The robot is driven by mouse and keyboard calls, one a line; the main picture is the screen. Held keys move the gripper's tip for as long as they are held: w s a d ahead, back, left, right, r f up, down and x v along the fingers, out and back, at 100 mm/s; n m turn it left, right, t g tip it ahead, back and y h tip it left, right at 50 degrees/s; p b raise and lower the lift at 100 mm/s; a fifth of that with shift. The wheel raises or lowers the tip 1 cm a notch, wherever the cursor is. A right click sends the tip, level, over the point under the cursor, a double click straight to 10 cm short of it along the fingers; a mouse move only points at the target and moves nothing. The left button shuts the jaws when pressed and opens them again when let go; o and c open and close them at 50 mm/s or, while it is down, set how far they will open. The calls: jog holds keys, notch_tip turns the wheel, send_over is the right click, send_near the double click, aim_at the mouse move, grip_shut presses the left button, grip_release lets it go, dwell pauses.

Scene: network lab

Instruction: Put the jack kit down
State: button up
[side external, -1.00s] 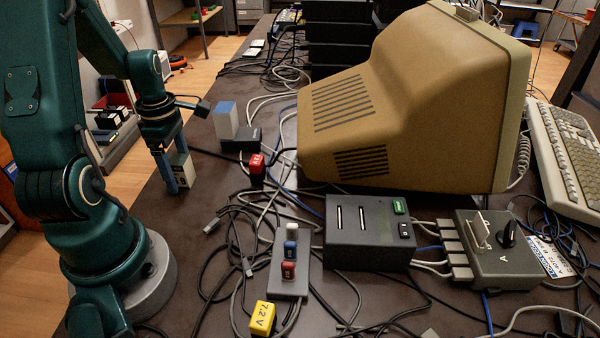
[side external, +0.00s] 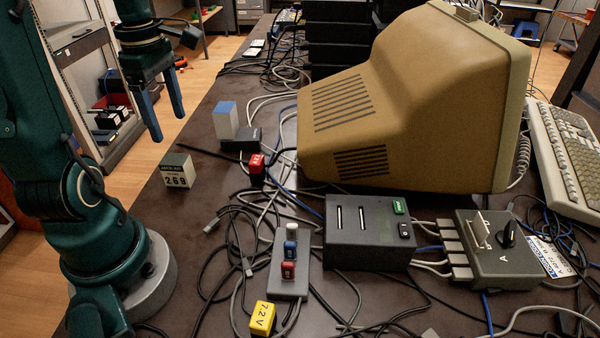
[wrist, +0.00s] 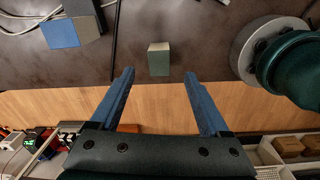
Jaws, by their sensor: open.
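The jack kit (side external: 178,171) is a small box with a dark green top and a pale front label reading "JACK KIT" and "269". It stands on the dark table near its left edge. It also shows in the wrist view (wrist: 158,59), ahead of and between my fingertips. My gripper (side external: 168,124) is open and empty, with its blue fingers raised above and behind the jack kit, clear of it. In the wrist view my gripper's fingers (wrist: 159,73) are spread wide with nothing between them.
A blue-topped grey block (side external: 226,120) stands beside a dark adapter (side external: 242,141). A red plug (side external: 257,168) and many loose cables (side external: 225,240) lie right of the jack kit. A large beige monitor (side external: 400,100) fills the back. The table's left edge is close to the kit.

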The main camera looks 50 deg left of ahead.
jog(key=s+d+r+m+t, duration=0.1)
jog(key=d+m+t, duration=0.4)
jog(key=d+m, duration=1.4)
jog(key=r+m, duration=0.1)
jog(key=m, duration=0.5)
